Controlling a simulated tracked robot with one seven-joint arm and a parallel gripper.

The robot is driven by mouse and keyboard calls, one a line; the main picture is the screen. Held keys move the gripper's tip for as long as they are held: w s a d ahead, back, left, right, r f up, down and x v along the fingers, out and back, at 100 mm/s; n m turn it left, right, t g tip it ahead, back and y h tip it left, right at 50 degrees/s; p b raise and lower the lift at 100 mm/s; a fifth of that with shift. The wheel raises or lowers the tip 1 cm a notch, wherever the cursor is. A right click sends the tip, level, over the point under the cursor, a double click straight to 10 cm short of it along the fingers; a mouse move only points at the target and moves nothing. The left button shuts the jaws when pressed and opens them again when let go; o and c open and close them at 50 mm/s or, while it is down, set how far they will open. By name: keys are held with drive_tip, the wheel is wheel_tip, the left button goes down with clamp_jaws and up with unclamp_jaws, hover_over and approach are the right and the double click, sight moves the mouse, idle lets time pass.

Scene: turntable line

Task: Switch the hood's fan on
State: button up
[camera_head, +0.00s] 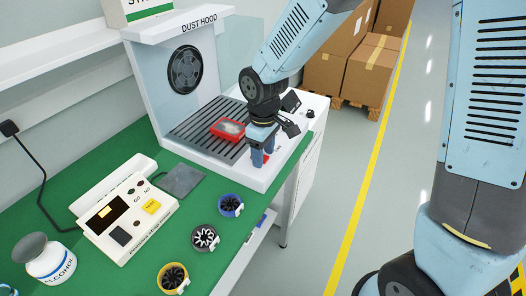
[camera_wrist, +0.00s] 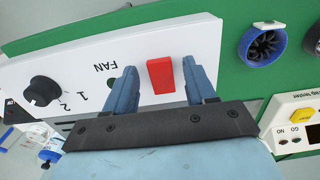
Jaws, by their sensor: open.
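The dust hood (camera_head: 268,180) stands on the green bench, with a round dark fan (camera_head: 185,68) in its back wall. Its white front panel (camera_wrist: 200,38) fills much of the wrist view. A red rocker switch (camera_wrist: 161,75) sits on that panel near the word FAN, with a small green spot, partly hidden, beside the word. A black knob (camera_wrist: 42,90) marked 1 and 2 is farther left. My gripper (camera_head: 262,158) is open and empty above the panel, pointing down. In the wrist view the switch shows between its two fingers; the exact gap to the panel is unclear.
A red-framed item (camera_head: 229,129) lies on the hood's slatted grille. Several small fan rotors (camera_head: 205,238) stand on the green bench (camera_head: 150,240). A white tester (camera_head: 128,222) and an alcohol bottle (camera_head: 48,260) are at the left. Floor at the right is clear.

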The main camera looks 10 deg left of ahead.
drive_tip(key=c, duration=1)
drive_tip(key=shift+w+a+g+h, duration=0.1)
drive_tip(key=shift+a+g+h, duration=0.15)
drive_tip(key=shift+h, duration=0.55)
clamp_jaws()
drive_tip(key=shift+r, duration=0.1)
drive_tip(key=o, duration=1)
unclamp_jaws()
wheel_tip(320, 180, up, 14)
drive_tip(key=a, duration=0.1)
drive_tip(key=shift+w+a+f, duration=0.25)
drive_tip(key=shift+w+a, duration=0.15)
